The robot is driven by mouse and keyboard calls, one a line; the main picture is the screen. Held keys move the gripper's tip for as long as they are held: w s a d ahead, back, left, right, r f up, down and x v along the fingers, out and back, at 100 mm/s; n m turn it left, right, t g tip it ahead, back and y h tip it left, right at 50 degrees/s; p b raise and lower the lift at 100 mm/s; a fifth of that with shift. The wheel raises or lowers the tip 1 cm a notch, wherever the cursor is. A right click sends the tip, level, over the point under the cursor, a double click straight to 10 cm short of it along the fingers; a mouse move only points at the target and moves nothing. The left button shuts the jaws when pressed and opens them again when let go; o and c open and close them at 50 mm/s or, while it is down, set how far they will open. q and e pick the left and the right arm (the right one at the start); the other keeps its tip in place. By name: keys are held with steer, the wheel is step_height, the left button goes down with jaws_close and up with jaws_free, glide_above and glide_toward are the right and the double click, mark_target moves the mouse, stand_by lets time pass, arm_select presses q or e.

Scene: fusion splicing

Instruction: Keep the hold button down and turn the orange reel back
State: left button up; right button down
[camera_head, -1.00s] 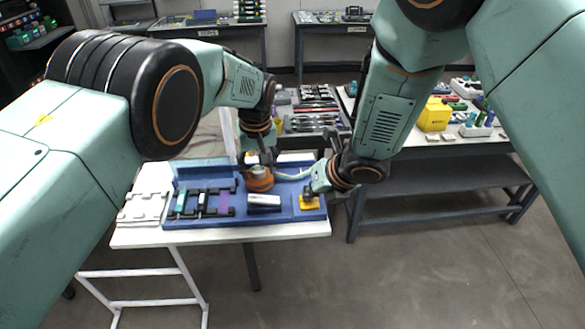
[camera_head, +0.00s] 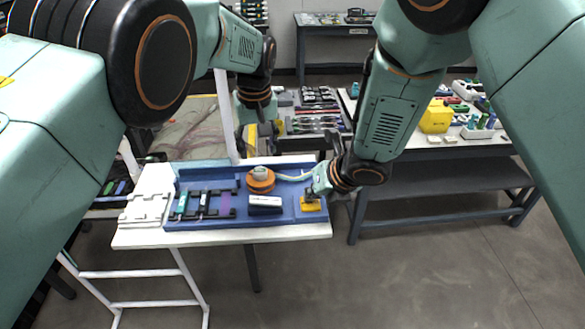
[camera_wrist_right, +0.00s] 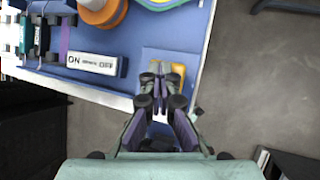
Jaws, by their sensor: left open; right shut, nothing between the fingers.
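The orange reel (camera_head: 260,186) with a pale hub sits in the blue tray (camera_head: 237,221); its edge also shows in the right wrist view (camera_wrist_right: 98,10). A pale strand runs from it to the right. The yellow hold button (camera_head: 311,206) is at the tray's right end, partly hidden by my right gripper (camera_head: 309,197). In the right wrist view, its closed fingertips (camera_wrist_right: 162,72) are over the yellow button (camera_wrist_right: 180,74), seemingly touching it. My left gripper (camera_head: 246,128) is open and empty, above and behind the reel, apart from it; its fingers are hard to make out.
A box (camera_wrist_right: 95,64) marked ON and OFF stands between reel and button. A black rack (camera_head: 205,204) with teal, white and purple parts is left in the tray. White plates (camera_head: 145,208) lie left of it. A side table (camera_head: 440,160) holds a yellow box (camera_head: 436,117).

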steer(key=shift+r, duration=3.5)
arm_select(q)
steer(key=shift+f, duration=0.1)
